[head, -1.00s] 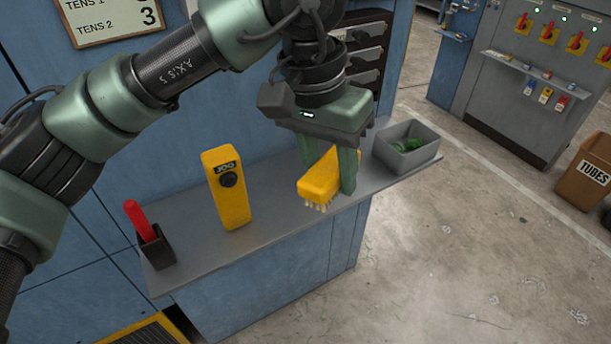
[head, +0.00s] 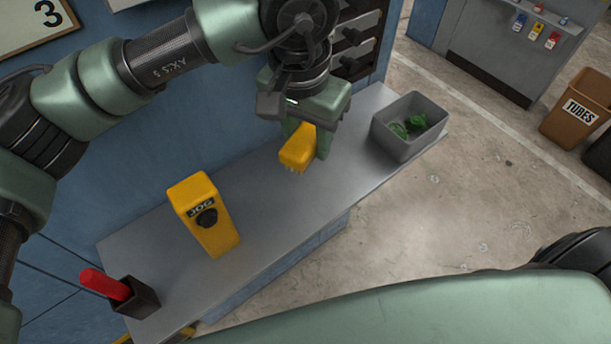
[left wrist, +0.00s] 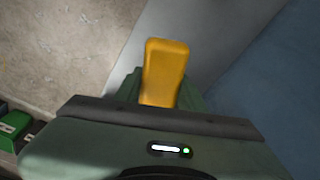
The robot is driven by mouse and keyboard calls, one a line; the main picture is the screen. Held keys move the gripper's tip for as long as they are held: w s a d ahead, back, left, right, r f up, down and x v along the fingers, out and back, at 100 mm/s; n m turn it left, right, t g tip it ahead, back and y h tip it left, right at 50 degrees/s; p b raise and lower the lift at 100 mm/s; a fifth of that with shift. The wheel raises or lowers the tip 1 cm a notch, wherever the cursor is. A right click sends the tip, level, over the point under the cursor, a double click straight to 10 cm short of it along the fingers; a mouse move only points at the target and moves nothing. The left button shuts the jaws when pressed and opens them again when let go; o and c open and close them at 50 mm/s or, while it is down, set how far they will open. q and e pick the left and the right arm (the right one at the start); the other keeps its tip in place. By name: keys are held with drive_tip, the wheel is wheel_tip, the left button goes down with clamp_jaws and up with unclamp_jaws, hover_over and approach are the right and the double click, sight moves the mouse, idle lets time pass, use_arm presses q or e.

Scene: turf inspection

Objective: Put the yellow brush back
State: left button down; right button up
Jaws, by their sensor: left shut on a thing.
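The yellow brush (head: 297,147) is between the fingers of my left gripper (head: 307,143), bristles downward, over the grey shelf (head: 282,204). I cannot tell whether the bristles touch the shelf. In the left wrist view the brush (left wrist: 165,72) sticks out beyond the gripper, its smooth yellow body showing and its near end hidden by the gripper housing. My right gripper is not in view.
A grey bin (head: 397,143) with green pieces stands at the shelf's right end. A yellow JOG box (head: 214,236) stands left of the brush. A dark holder (head: 137,298) with a red-handled thing (head: 104,284) is at the left end. Bare shelf lies between.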

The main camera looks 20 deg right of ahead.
use_arm(q)
wheel_tip(320, 180, down, 5)
drive_tip(key=p, duration=0.2)
hover_over(306, 194)
wheel_tip(306, 194, down, 5)
drive_tip(key=shift+s+a+r+p, duration=0.1)
drive_tip(key=shift+p, duration=0.35)
wheel_tip(306, 194, down, 3)
drive_tip(key=shift+f+p, duration=0.15)
drive_tip(key=shift+p, duration=0.5)
drive_tip(key=shift+f, duration=0.3)
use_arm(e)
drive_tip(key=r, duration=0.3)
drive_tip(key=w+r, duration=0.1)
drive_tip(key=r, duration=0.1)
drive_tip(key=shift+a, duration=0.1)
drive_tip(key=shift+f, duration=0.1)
use_arm(q)
drive_tip(key=shift+f+b, duration=0.6)
drive_tip(key=shift+b, duration=0.6)
drive_tip(key=c, duration=0.9)
unclamp_jaws()
drive_tip(key=shift+o, duration=0.2)
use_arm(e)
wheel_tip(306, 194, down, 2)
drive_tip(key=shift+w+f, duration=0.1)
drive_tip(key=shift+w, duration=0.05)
